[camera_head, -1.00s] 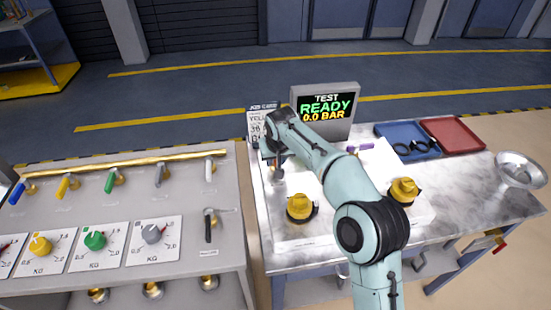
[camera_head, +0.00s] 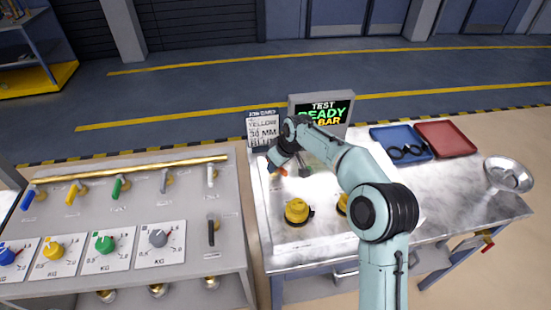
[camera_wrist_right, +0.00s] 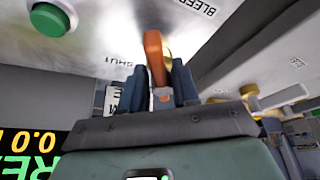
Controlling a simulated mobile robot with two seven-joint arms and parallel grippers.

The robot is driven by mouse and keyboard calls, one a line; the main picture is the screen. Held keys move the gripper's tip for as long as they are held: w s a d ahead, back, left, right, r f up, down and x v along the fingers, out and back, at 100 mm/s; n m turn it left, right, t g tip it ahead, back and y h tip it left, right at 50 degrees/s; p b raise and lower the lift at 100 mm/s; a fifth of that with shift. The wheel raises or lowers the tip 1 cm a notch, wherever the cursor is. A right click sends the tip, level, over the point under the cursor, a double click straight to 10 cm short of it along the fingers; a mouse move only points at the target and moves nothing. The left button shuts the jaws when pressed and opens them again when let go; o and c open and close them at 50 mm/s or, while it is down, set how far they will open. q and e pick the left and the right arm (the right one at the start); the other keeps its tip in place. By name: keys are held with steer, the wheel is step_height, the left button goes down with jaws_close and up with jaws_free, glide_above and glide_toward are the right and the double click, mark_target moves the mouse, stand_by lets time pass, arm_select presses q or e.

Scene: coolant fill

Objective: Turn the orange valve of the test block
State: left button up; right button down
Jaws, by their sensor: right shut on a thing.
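The orange valve handle (camera_wrist_right: 155,58) stands between the two fingers of my right gripper (camera_wrist_right: 160,88) in the right wrist view. The fingers are closed on it, one on each side. A brass fitting shows just behind the handle. In the head view only a small bit of the orange valve (camera_head: 282,172) shows at my right gripper (camera_head: 277,168), near the back left of the white test block panel (camera_head: 290,236). The gripper and wrist hide most of the valve there. "SHUT" markings show on the panel in the wrist view. My left gripper is in neither view.
Yellow knobs (camera_head: 297,210) sit on the panel, one partly behind my right arm. A display (camera_head: 325,113) reading READY and a sign (camera_head: 263,129) stand behind. Blue (camera_head: 386,133) and red (camera_head: 448,139) trays and a metal bowl (camera_head: 508,174) lie right. A green button (camera_wrist_right: 50,19) is near the gripper.

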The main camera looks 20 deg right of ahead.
steer(key=n+p, duration=0.1)
steer(key=n, duration=0.1)
steer(key=n+g+y+p, duration=0.1)
steer(key=n+p, duration=0.1)
steer(key=w+n+y+p, duration=0.1)
steer(key=n+p, duration=0.1)
steer(key=shift+d+r, duration=0.3)
steer(key=shift+r, duration=0.05)
steer(key=shift+f+n+g, duration=0.1)
steer(key=shift+n+g, duration=0.3)
steer(key=shift+n, duration=0.6)
arm_select(q)
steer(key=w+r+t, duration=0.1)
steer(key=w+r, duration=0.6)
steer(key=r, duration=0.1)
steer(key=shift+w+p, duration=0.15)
steer(key=shift+p, duration=0.2)
arm_select(e)
steer(key=shift+w+d+f+n+g+y, duration=0.1)
steer(key=shift+n+g+y, duration=0.4)
steer(key=shift+n, duration=1)
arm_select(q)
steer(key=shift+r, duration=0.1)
arm_select(e)
steer(key=c, duration=0.9)
jaws_free()
steer(key=shift+f, duration=0.1)
steer(key=v, duration=1.3)
steer(key=shift+w+r, duration=0.1)
steer(key=shift+r, duration=0.2)
